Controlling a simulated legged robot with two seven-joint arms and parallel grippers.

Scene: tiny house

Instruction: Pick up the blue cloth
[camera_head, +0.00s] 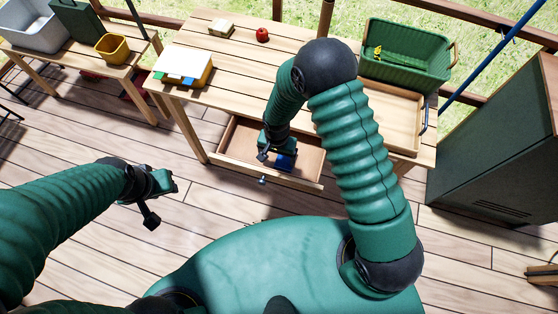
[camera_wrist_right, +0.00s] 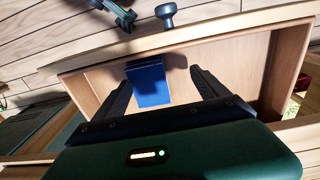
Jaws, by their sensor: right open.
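The blue cloth (camera_head: 287,161) lies in the open drawer (camera_head: 238,143) under the wooden table. In the right wrist view the blue cloth (camera_wrist_right: 149,86) is a folded rectangle near the drawer's front wall, ahead of and between the fingers. My right gripper (camera_head: 273,157) reaches down into the drawer, and its arm hides part of it. In the right wrist view my right gripper (camera_wrist_right: 160,78) is open, with nothing visibly gripped; contact with the cloth cannot be told. My left gripper (camera_head: 160,197) is open and empty over the floor, left of the drawer.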

